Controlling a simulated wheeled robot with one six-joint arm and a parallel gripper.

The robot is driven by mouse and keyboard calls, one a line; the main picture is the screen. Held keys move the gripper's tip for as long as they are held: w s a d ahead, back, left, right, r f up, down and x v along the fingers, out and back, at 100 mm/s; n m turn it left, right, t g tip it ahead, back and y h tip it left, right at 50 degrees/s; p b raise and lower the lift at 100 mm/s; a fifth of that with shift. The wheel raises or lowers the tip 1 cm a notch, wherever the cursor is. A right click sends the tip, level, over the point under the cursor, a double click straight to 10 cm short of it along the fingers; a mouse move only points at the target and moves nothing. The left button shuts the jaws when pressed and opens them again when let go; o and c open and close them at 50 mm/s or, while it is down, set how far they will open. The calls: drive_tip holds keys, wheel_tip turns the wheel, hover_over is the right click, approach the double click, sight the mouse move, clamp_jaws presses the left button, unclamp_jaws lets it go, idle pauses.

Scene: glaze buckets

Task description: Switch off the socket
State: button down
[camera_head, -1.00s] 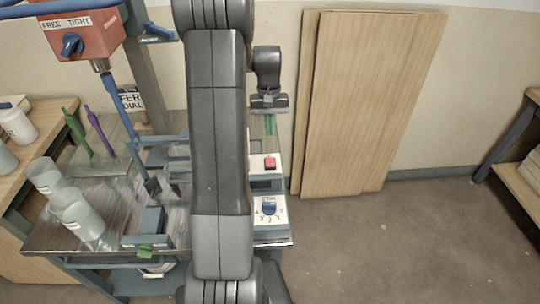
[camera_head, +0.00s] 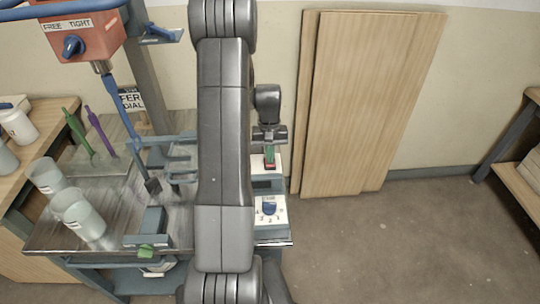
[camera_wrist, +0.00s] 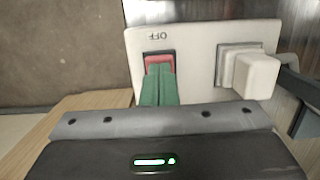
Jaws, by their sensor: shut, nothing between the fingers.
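The socket (camera_wrist: 197,45) is a white plate with a red rocker switch (camera_wrist: 159,59), the word OFF beside it, and a white plug (camera_wrist: 250,70) in it. In the head view the socket (camera_head: 257,162) is at the right end of the metal bench, partly behind my arm. My gripper (camera_wrist: 158,70) is shut and empty. Its green fingertips lie over part of the red switch; I cannot tell if they touch it. In the head view my gripper (camera_head: 270,164) is over the switch, which it mostly hides.
A white panel with a blue dial (camera_head: 269,208) is in front of the socket. Two translucent cups (camera_head: 82,220) and a mixer stand (camera_head: 150,70) are on the bench to the left. Wooden boards (camera_head: 370,100) lean on the wall to the right. The floor (camera_head: 400,240) is clear.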

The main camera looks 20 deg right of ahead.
drive_tip(key=shift+f, duration=0.1)
drive_tip(key=shift+s+f+t+b, duration=0.15)
drive_tip(key=shift+f+t+b, duration=0.25)
drive_tip(key=shift+b, duration=0.75)
drive_tip(key=shift+s+a+f+t+b, duration=0.15)
drive_tip(key=shift+t+b, duration=0.15)
drive_tip(key=shift+b, duration=0.3)
drive_tip(key=shift+s+h, duration=0.15)
drive_tip(key=shift+h, duration=0.15)
drive_tip(key=shift+r, duration=0.2)
drive_tip(key=shift+f, duration=0.1)
